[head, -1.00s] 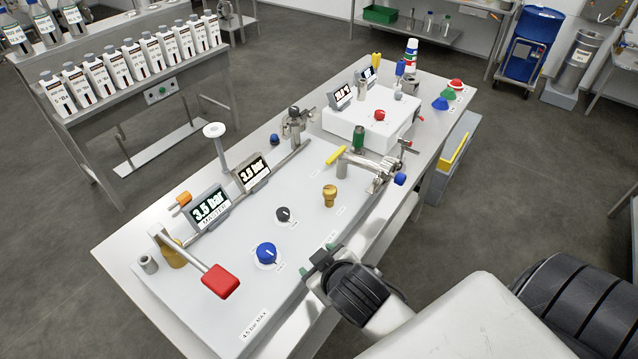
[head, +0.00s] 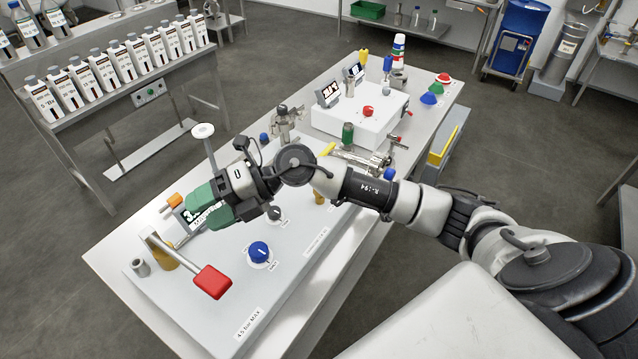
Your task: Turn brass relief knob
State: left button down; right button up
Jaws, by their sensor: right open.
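The brass knob (head: 319,198) on the grey panel is mostly hidden behind my right forearm; only a small part of it shows just below the arm. My right gripper (head: 206,206), with green fingers, is open and empty. My left gripper is out of view.
A red-handled lever (head: 212,282) and a blue knob (head: 259,252) are near the gripper. A dark knob (head: 275,213) sits beside the wrist. A white post (head: 204,132) stands behind. A white box (head: 358,120) occupies the bench's far end.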

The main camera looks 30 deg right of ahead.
jog(key=w+d+f+m+g+h, duration=0.1)
jog(key=w+d+h, duration=0.1)
jog(key=d+h, duration=0.8)
jog(key=w+d+f+g+h, duration=0.15)
jog(key=d+h, duration=0.35)
jog(key=d, duration=1)
jog(key=f+p, duration=0.1)
jog(key=f, duration=0.1)
jog(key=f+p, duration=0.1)
jog(key=f, duration=0.2)
jog(key=f+p, duration=0.1)
jog(key=f, duration=0.2)
jog(key=shift+w+f, duration=0.25)
jog(key=shift+f, duration=0.6)
jog(key=c, duration=0.9)
